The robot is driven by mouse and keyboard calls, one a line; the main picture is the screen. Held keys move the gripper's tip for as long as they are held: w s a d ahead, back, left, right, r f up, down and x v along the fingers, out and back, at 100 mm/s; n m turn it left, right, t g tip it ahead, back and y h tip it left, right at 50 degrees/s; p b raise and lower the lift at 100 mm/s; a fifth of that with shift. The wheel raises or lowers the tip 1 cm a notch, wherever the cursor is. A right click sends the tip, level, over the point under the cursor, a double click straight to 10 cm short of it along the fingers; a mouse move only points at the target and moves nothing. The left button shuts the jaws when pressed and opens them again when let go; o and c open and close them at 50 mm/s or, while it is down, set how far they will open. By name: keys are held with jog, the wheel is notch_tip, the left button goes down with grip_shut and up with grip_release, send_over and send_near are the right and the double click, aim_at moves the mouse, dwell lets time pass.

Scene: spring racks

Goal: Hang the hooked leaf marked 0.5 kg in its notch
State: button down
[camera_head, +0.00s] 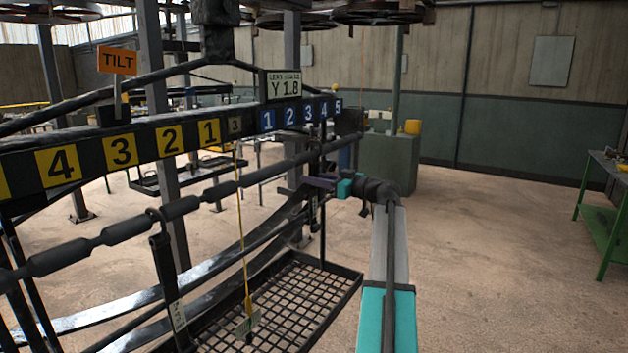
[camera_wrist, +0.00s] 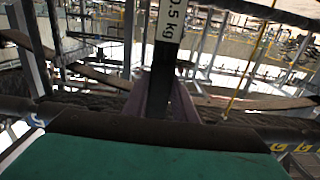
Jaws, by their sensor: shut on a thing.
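My gripper (camera_head: 322,184), with purple fingers, is at the right end of the numbered beam (camera_head: 88,155), below the blue plates. In the wrist view the fingers (camera_wrist: 157,98) are shut on a dark leaf with a white label reading 0.5 kg (camera_wrist: 168,25). In the head view this leaf (camera_head: 323,225) shows as a thin dark upright strip at the fingers. Its hook is not clear, and I cannot tell whether it touches the notched bar (camera_head: 175,208). The bar runs below the beam, with narrow necks between thicker parts.
Another hooked leaf (camera_head: 163,275) hangs from the bar at left. A yellow plumb line (camera_head: 241,220) hangs in front of the curved springs. A mesh tray (camera_head: 345,290) lies below. A TILT sign (camera_head: 117,60) and a Y 1.8 sign (camera_head: 284,84) stand above the beam.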

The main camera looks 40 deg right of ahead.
jog(key=shift+f+b, duration=0.75)
jog(key=shift+f, duration=0.05)
jog(key=c, duration=1.4)
grip_release()
jog(key=shift+o, duration=0.2)
jog(key=b+v, duration=0.3)
jog(key=v, duration=1)
jog(key=shift+s, duration=0.4)
jog(key=shift+s+d, duration=0.1)
jog(key=b+v, duration=0.3)
jog(key=v, duration=0.6)
jog(key=shift+s, duration=0.4)
